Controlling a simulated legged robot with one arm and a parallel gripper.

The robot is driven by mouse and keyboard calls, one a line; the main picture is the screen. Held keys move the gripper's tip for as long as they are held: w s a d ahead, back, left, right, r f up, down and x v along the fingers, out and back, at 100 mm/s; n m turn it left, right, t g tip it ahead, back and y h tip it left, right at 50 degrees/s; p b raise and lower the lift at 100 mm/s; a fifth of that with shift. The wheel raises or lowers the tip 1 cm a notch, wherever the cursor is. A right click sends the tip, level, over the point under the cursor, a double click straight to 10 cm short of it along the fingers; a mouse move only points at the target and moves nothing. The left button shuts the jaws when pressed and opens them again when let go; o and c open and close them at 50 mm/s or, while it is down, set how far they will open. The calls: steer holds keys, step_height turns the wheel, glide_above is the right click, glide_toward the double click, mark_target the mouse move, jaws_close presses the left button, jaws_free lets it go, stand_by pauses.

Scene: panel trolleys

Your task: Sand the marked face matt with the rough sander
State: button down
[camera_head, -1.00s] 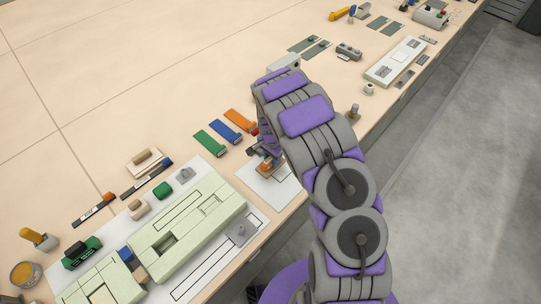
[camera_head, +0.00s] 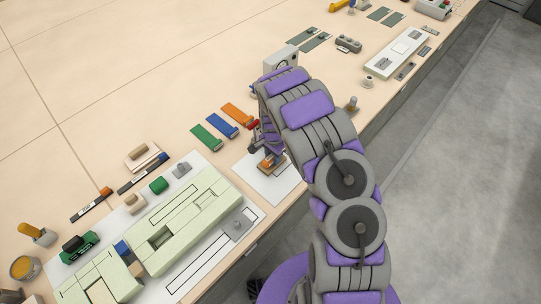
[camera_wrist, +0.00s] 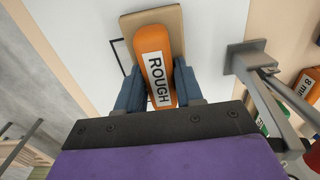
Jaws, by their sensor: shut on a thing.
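My gripper (camera_head: 266,157) is shut on the rough sander (camera_wrist: 155,65), an orange handle labelled ROUGH on a flat tan block. In the wrist view my blue-grey fingers (camera_wrist: 159,92) hold the handle from both sides. In the head view the sander (camera_head: 273,166) is over the small white sheet (camera_head: 268,186); I cannot tell whether its block touches it. Part of a black outline shows beside the block in the wrist view. Pale green panels (camera_head: 200,205) with black outlined areas lie to the left. I cannot tell which outline is the marked face.
Green, blue and orange strips (camera_head: 222,125) lie behind my gripper. A white box with a dial (camera_head: 281,61) stands beyond my arm.

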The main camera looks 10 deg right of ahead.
steer(key=shift+f, duration=0.25)
steer(key=shift+w+a, duration=0.2)
steer(key=shift+a, duration=0.05)
steer(key=shift+w+b, duration=0.3)
steer(key=shift+w+d+r, duration=0.15)
steer(key=shift+w+d, duration=0.05)
steer(key=shift+d, duration=0.15)
steer(key=d, duration=0.1)
steer(key=w+d, duration=0.1)
steer(key=d+b, duration=0.1)
steer(key=shift+w, duration=0.25)
steer(key=shift+w+d+r, duration=0.1)
steer(key=shift+w+d, duration=0.15)
steer(key=shift+d, duration=0.15)
steer(key=shift+a, duration=0.4)
steer(key=shift+s+d+p, duration=0.55)
steer(key=shift+s+d, duration=0.65)
steer(key=shift+d, duration=0.25)
steer(key=shift+s+d+f, duration=0.2)
steer(key=shift+s, duration=0.1)
